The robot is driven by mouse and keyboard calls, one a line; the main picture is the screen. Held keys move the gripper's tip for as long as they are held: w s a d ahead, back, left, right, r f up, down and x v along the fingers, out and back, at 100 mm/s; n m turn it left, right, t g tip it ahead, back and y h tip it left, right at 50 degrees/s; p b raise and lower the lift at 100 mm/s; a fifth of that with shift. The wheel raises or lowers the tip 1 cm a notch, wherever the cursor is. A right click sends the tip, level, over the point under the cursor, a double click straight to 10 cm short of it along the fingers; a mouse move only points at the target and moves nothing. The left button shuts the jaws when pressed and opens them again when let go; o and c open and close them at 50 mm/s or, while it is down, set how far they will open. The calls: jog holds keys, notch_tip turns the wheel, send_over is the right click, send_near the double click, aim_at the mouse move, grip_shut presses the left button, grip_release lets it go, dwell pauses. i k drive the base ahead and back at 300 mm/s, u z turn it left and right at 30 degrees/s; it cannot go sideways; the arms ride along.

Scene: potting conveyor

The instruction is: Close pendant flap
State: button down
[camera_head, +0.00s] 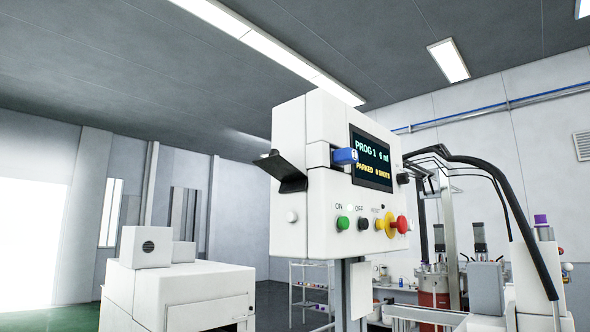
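The pendant (322,222) is a white box on a grey post in the middle of the view. Its black flap (281,168) stands open, sticking out to the left from the box's left face. A blue object (345,156), like a plug or stick, juts from the recess beside the screen. The screen (371,160) is lit and reads "PROG 1 6 ml" and "PARKED 0 SHOTS". Below are a green button (342,223), a black button (363,223) and a red knob on yellow (390,224). My gripper is not in view.
A white cabinet (180,296) stands at the lower left. On the right are a black hose (497,180), a machine with a red vessel (433,290) and a white bench. A wire shelf (311,288) stands behind the pendant. The space left of the flap looks clear.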

aim_at(293, 179)
jog(key=i, duration=0.85)
jog(key=u, duration=0.05)
